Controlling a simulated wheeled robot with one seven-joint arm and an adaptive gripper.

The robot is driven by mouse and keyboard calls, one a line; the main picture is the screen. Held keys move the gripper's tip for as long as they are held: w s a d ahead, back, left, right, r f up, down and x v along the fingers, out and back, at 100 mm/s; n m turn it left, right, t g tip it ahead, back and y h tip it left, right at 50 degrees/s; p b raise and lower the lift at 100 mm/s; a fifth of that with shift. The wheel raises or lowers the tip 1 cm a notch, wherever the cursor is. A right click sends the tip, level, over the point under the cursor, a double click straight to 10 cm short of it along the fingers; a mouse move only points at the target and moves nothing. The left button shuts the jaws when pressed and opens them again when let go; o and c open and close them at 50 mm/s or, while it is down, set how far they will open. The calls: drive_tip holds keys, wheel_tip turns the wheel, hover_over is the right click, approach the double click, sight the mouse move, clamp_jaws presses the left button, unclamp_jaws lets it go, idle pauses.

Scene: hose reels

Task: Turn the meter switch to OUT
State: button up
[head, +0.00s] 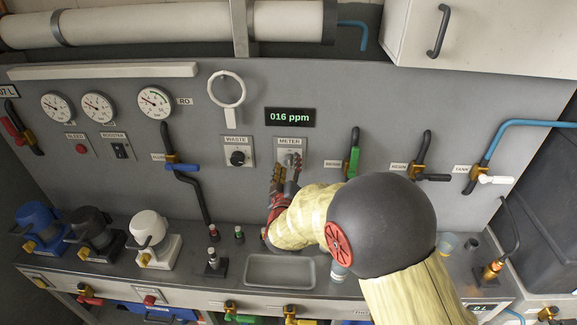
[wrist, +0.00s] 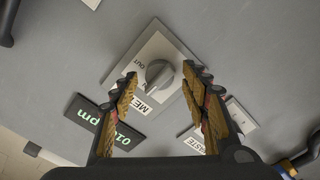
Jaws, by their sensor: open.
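The meter switch is a round grey knob on a light plate marked METER (head: 290,147), on the grey wall panel below the display. In the wrist view the knob (wrist: 158,75) lies between and just beyond my fingertips, with an OUT label beside it and a partly hidden label that seems to read IN. Which label the knob points to is hard to tell. My gripper (head: 284,176) is open, its two ribbed fingers reaching toward the plate from below. In the wrist view the gripper (wrist: 159,80) straddles the knob's line with nothing held. I cannot tell whether a finger touches the knob.
The display (head: 290,117) reads 016 ppm. A WASTE switch (head: 238,152) with a black knob sits left of the meter plate. A green-handled valve (head: 353,161) is close on the right. A sink (head: 281,270) and a bench with pumps lie below.

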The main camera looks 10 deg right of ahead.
drive_tip(key=shift+w+d, duration=0.15)
drive_tip(key=shift+w, duration=0.3)
drive_tip(key=shift+c, duration=0.2)
drive_tip(key=c, duration=1.1)
